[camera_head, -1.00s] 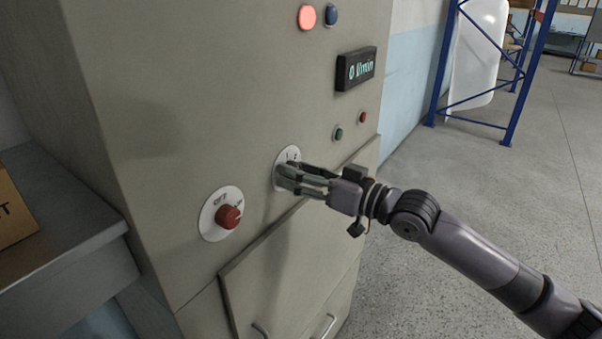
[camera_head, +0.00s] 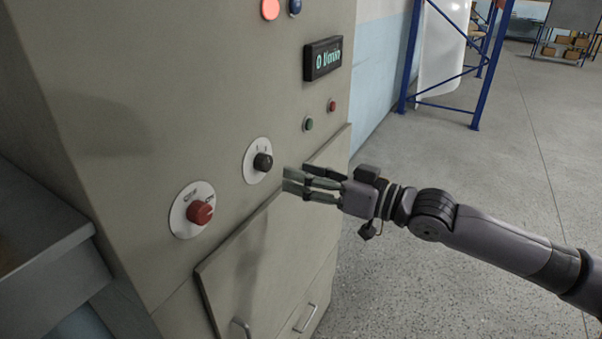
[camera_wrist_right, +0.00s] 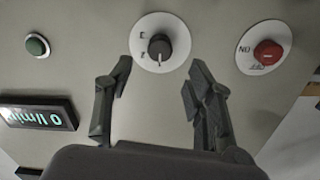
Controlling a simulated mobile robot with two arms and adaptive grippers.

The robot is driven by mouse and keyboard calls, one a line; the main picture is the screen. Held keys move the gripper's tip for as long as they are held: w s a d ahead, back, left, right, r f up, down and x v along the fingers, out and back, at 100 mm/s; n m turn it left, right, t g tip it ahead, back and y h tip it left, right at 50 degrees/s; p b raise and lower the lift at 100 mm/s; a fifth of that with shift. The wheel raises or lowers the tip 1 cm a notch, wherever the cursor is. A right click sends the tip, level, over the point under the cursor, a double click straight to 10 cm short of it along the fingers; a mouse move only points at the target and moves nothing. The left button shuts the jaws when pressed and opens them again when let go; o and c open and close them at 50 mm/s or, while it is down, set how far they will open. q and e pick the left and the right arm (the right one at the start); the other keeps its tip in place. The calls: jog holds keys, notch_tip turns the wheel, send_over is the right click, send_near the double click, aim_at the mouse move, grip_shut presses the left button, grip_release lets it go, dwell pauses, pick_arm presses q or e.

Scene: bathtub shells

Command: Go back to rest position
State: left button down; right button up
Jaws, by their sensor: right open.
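My right gripper (camera_head: 296,182) is open and empty. It is in front of the beige control cabinet (camera_head: 150,110), a little to the right of the black selector knob (camera_head: 263,162) and apart from it. In the right wrist view the black knob (camera_wrist_right: 159,46) on its white round plate shows beyond and between the two open fingers (camera_wrist_right: 158,85). The red knob (camera_head: 201,212) on its own white plate is to the left in the head view, and it also shows at the right of the wrist view (camera_wrist_right: 267,53). My left gripper is not in view.
A display (camera_head: 322,59) reads 0 l/min. Green (camera_head: 308,124) and red (camera_head: 332,106) buttons sit below it. A lit red lamp (camera_head: 270,9) is above. Cabinet doors with handles (camera_head: 306,318) are below. Open grey floor (camera_head: 500,170) and a blue rack (camera_head: 490,65) lie to the right.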

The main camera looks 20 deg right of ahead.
dwell(0.3)
